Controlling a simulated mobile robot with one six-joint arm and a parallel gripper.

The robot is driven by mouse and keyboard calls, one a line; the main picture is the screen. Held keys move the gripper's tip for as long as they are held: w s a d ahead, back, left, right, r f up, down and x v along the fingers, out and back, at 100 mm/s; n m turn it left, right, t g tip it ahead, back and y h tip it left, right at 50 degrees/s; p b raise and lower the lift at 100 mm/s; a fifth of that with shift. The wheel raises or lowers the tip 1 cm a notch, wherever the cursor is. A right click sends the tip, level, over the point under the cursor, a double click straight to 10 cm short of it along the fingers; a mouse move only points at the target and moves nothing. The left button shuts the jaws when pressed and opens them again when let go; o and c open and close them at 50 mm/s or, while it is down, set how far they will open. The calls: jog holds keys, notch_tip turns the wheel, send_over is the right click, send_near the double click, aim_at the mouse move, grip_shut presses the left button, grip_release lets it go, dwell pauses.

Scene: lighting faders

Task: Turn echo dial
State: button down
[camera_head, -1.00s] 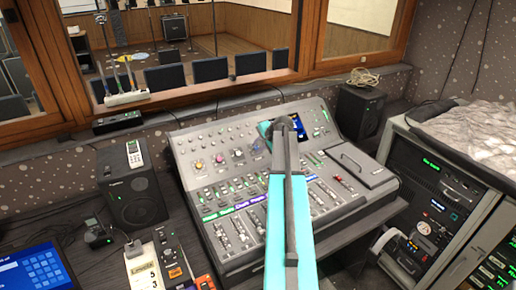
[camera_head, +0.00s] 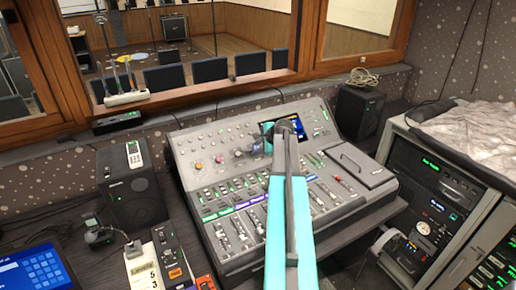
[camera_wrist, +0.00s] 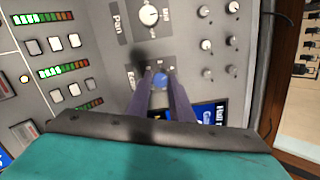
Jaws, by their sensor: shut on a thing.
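A small blue knob (camera_wrist: 160,79) stands on the grey mixing console, between the fingertips of my gripper (camera_wrist: 160,77) in the wrist view. The two dark fingers are closed on its sides. A larger white dial (camera_wrist: 149,15) with a dark pointer stands apart, beyond the fingertips, with printed words on both sides. In the head view my gripper (camera_head: 257,150) is at the upper middle of the console (camera_head: 370,212), partly hidden by my arm.
A lit screen (camera_head: 267,127) is just behind my gripper; part of it also shows in the wrist view (camera_wrist: 211,113). Small knobs (camera_wrist: 207,44) and square buttons (camera_wrist: 55,44) flank the fingers. A speaker (camera_head: 130,185) stands left, and an equipment rack (camera_head: 430,185) stands right.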

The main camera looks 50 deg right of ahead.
jog(key=c, duration=1.6)
grip_release()
jog(key=shift+o, duration=0.2)
jog(key=b+v, duration=0.3)
jog(key=v, duration=1)
jog(key=shift+s+r+b, duration=0.25)
jog(key=shift+r+b, duration=0.05)
jog(key=shift+b, duration=0.05)
jog(key=shift+f, duration=0.1)
